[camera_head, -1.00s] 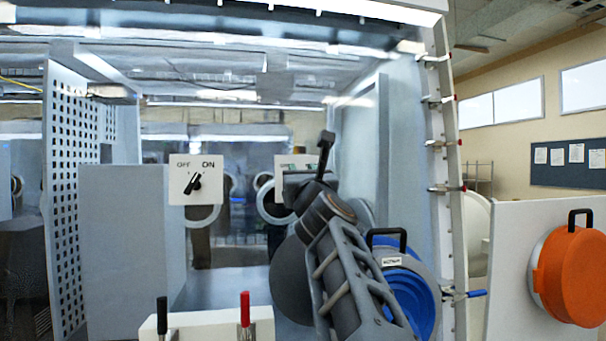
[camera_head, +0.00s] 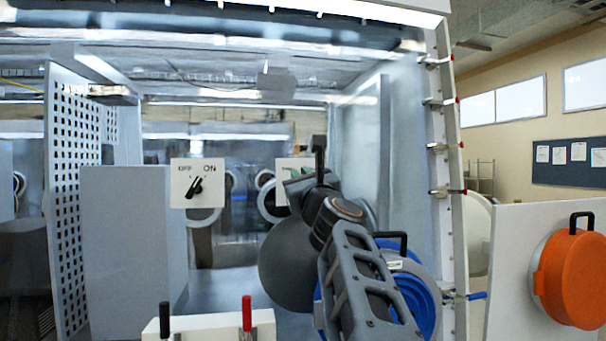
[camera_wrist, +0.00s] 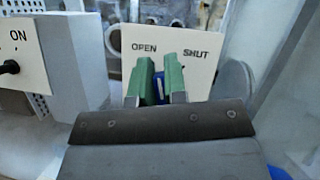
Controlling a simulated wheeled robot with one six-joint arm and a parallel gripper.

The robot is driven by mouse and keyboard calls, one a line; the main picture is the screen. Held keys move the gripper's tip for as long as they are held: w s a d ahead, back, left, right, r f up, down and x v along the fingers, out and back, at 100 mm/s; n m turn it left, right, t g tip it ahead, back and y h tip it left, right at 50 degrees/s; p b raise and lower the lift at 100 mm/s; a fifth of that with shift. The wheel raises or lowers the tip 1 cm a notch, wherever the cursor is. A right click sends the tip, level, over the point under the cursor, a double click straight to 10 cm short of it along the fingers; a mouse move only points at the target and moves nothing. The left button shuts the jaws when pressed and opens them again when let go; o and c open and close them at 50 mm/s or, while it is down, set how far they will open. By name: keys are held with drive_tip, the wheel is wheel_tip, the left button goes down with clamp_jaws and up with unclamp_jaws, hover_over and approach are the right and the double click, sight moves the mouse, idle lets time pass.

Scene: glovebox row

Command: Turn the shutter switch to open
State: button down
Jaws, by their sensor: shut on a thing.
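The shutter switch shows in the wrist view as a white plate (camera_wrist: 202,72) marked OPEN at left and SHUT at right. Its blue knob (camera_wrist: 159,90) sits between the green fingers of my gripper (camera_wrist: 160,68), which is shut on it. The fingers hide most of the knob, so I cannot tell which way it points. In the head view the plate (camera_head: 283,166) is mostly hidden behind my gripper (camera_head: 298,178), and the knob does not show.
A white OFF/ON plate (camera_head: 198,183) with a black knob stands to the left, before a grey block (camera_head: 125,235). A perforated panel (camera_head: 78,200) stands further left. A front box (camera_head: 205,325) carries black and red levers. A blue round port (camera_head: 418,300) lies beside my arm.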

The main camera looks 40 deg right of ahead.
drive_tip(key=shift+w+a+f+n+y, duration=0.15)
drive_tip(key=shift+n+y, duration=0.7)
drive_tip(key=shift+n, duration=0.65)
drive_tip(key=shift+a+r+n+y, duration=0.15)
drive_tip(key=shift+n+y, duration=0.7)
drive_tip(key=shift+n, duration=0.65)
drive_tip(key=shift+f, duration=0.15)
drive_tip(key=c, duration=1.2)
unclamp_jaws()
drive_tip(key=shift+o, duration=0.2)
drive_tip(key=b+v, duration=0.5)
drive_tip(key=v, duration=0.8)
drive_tip(key=shift+s+b, duration=0.35)
drive_tip(key=shift+s, duration=0.05)
